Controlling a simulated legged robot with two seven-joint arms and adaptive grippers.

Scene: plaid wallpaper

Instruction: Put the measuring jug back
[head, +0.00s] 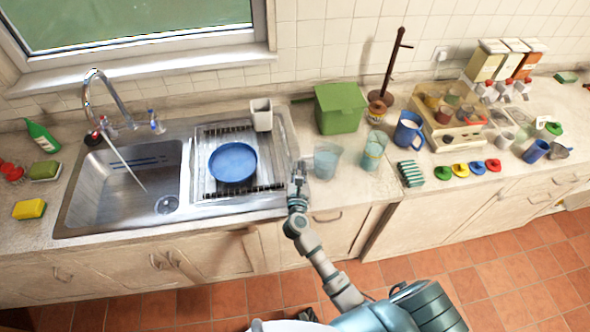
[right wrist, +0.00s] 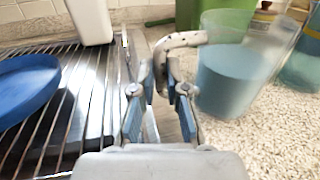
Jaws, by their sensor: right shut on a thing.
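The measuring jug (head: 327,160) is clear with blue contents and stands upright or nearly so at the right edge of the sink unit in the head view. In the right wrist view the jug (right wrist: 232,75) is right of the fingers, its pale curved handle reaching toward them. My right gripper (head: 297,178) is at the jug's left side, shut on its handle; it also shows in the right wrist view (right wrist: 160,105). The exact contact is partly hidden, and I cannot tell whether the jug's base touches the worktop. My left gripper is not in view.
A blue plate (head: 232,162) lies on the drainer rack (head: 203,190), with a white cup (head: 261,114) behind. A green box (head: 340,108) stands behind the jug. A clear blue-tinted container (head: 374,150) and blue pitcher (head: 408,130) stand to its right. The sink (head: 125,185) is left.

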